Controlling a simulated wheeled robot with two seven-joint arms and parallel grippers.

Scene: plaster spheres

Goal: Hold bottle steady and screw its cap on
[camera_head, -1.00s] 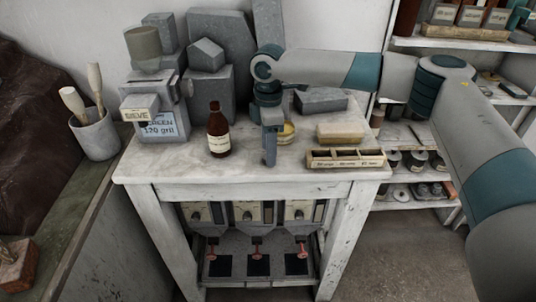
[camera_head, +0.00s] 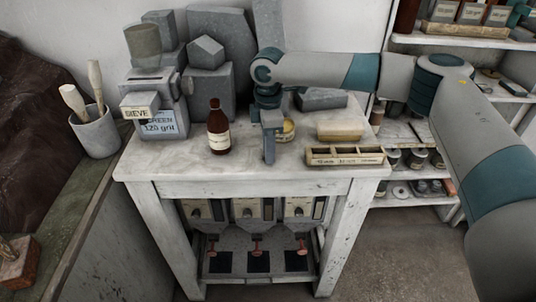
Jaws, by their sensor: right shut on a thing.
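The brown bottle (camera_head: 219,138) with a pale label stands upright on the worktable, left of my right gripper. Its top is brown, and I cannot tell whether a cap is on it. My right gripper (camera_head: 269,158) points down over the table, a short way right of the bottle and apart from it. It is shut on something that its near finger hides. No loose cap can be made out. My left gripper is not in view.
A yellow labelled jar (camera_head: 288,130) stands partly behind my right gripper. A compartment tray (camera_head: 345,161), a pale block (camera_head: 340,126) and a grey block (camera_head: 321,99) lie to the right. The sieve box (camera_head: 165,126) stands left. The table front near the bottle is clear.

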